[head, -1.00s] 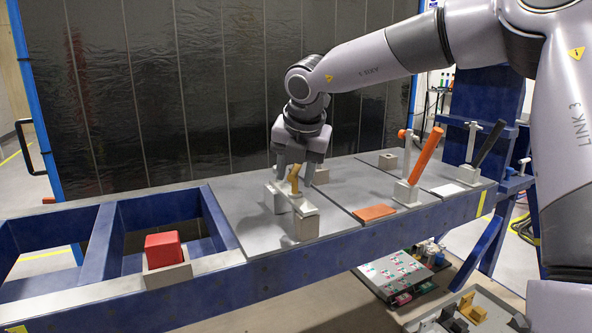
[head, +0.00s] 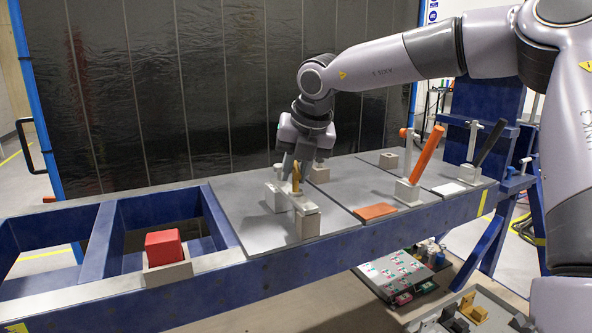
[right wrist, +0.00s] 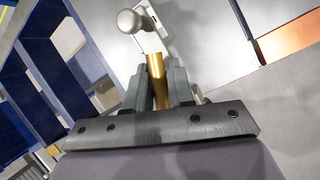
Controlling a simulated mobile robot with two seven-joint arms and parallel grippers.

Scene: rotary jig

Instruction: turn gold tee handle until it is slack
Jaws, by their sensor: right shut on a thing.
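The gold tee handle (head: 296,177) stands at the bracket jig (head: 307,204) on the grey plate of the blue bench. My right gripper (head: 294,172) comes down from above and is shut on the gold tee handle. In the right wrist view the gold bar (right wrist: 157,80) runs between the two dark fingers, and a pale round knob (right wrist: 130,21) lies just beyond it. The fingers hide part of the handle. My left gripper is not in view.
A red block (head: 163,247) sits in a holder at the front left. An orange-handled clamp (head: 427,154) and a black-handled clamp (head: 490,141) stand to the right. An orange plate (head: 376,211) lies flat near the jig. A parts tray (head: 402,271) is below the bench.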

